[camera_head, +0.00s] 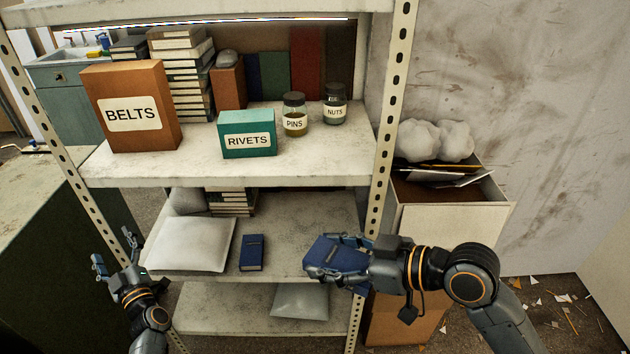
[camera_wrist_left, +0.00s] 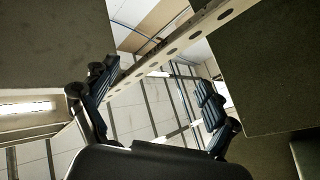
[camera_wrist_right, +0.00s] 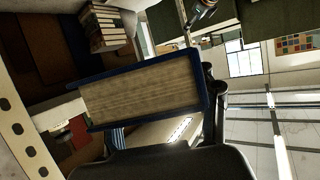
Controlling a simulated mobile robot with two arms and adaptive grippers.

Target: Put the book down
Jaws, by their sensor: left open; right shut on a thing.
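A blue book (camera_head: 338,257) is held in my right gripper (camera_head: 340,262), in front of the right part of the middle shelf (camera_head: 290,222). In the right wrist view the book (camera_wrist_right: 140,100) shows its page edges between the fingers. A second, smaller-looking blue book (camera_head: 252,253) lies on that shelf, left of the held one. I cannot tell whether the held book touches the shelf. My left gripper (camera_head: 118,268) is open and empty at the shelf's left post; it also shows open in the left wrist view (camera_wrist_left: 155,105).
A white packet (camera_head: 192,245) lies on the middle shelf's left. The upper shelf (camera_head: 190,163) bears a BELTS box (camera_head: 130,105), a RIVETS box (camera_head: 247,134), and PINS (camera_head: 294,115) and NUTS (camera_head: 335,104) jars. The perforated right post (camera_head: 385,150) stands close to my right gripper.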

